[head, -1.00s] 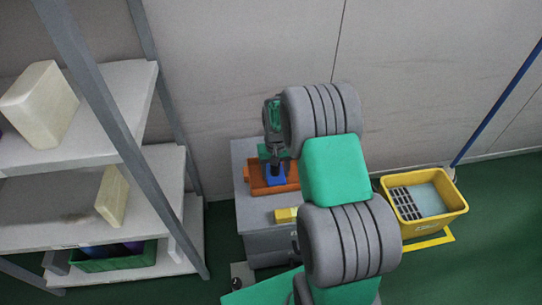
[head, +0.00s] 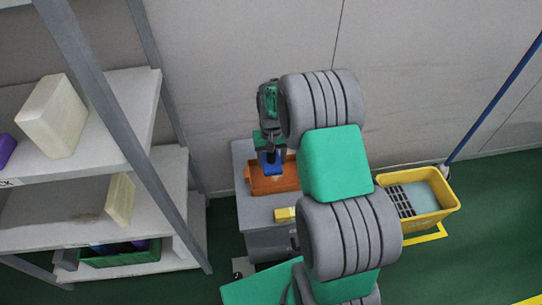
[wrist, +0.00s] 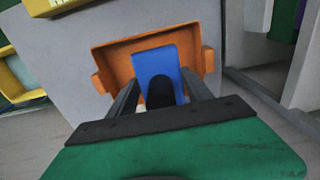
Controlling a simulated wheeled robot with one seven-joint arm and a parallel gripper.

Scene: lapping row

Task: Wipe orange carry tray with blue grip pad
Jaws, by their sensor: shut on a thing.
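The orange carry tray (head: 262,186) lies on top of a grey cabinet in the head view, and it also shows in the wrist view (wrist: 113,68). My gripper (head: 270,154) is shut on the blue grip pad (head: 271,166) at the tray's back part. In the wrist view, the pad (wrist: 156,64) extends from between the fingers of my gripper (wrist: 160,92) and overlaps the tray's middle. I cannot tell whether the pad touches the tray floor. My arm hides the tray's right end in the head view.
The grey cabinet (head: 255,213) also bears a yellow block (head: 285,214) near its front. A yellow bin (head: 430,215) stands on the floor to the right. A shelf rack (head: 165,180) with pale containers and a green crate (head: 120,256) stands at the left.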

